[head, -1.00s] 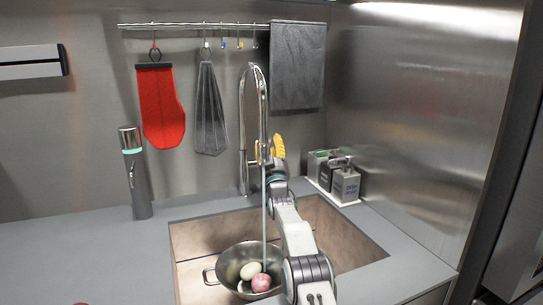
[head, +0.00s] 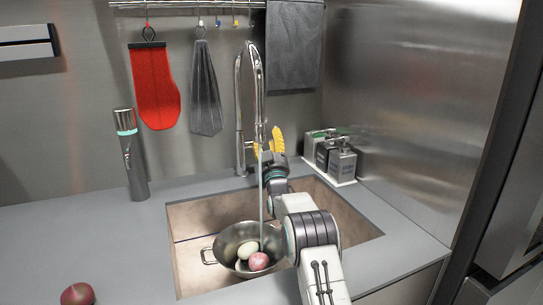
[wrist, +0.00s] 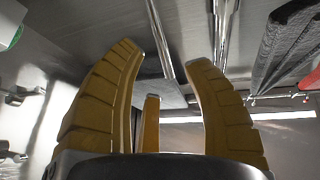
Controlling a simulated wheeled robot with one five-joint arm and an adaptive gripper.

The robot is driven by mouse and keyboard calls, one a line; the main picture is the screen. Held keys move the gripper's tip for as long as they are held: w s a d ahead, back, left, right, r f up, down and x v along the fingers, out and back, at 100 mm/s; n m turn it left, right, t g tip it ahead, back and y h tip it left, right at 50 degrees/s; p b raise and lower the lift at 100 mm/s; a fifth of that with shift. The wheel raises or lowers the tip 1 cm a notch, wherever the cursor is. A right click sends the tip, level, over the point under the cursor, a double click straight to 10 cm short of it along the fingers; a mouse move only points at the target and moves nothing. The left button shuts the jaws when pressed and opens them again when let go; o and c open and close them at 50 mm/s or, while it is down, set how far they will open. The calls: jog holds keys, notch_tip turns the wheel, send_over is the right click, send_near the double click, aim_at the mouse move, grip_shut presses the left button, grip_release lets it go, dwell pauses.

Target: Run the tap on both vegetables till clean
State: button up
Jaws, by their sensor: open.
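The tap (head: 240,115) is chrome with a tall arched neck, and a thin stream of water (head: 261,190) falls from its spout. The stream runs into a metal colander (head: 228,238) in the sink. In the colander lie a pale vegetable (head: 248,249) and a reddish one (head: 258,261), with the stream coming down beside or on them. A pale patch shows under the reddish one; I cannot tell what it is. My gripper (head: 268,141) is by the tap's spout, behind the stream. In the wrist view its yellow fingers (wrist: 166,58) are spread with nothing held between them.
Another reddish vegetable (head: 77,293) sits on the counter (head: 110,235) at front left. A grey cylinder (head: 131,155) stands left of the sink (head: 190,280). Soap dispensers (head: 342,160) stand behind right. A red mitt (head: 154,88) and grey cloths hang on a rail.

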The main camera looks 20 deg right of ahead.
aim_at(266, 122)
jog(key=v, duration=0.6)
jog(key=shift+s, duration=0.2)
jog(key=shift+f, duration=0.15)
jog(key=shift+g, duration=0.7)
jog(key=shift+w+d+r+b, duration=0.1)
jog(key=shift+w+d+r, duration=0.25)
jog(key=shift+w+r, duration=1.05)
jog(key=shift+w+d+r+b, duration=0.1)
jog(key=shift+w+d+r, duration=0.25)
jog(key=shift+w+r, duration=1.05)
jog(key=shift+w+d+r+b, duration=0.1)
jog(key=shift+w+d+r, duration=0.5)
jog(key=shift+w, duration=1.4)
jog(key=shift+w+a+r, duration=0.1)
jog(key=shift+a+r, duration=0.1)
jog(key=shift+a, duration=0.05)
grip_shut()
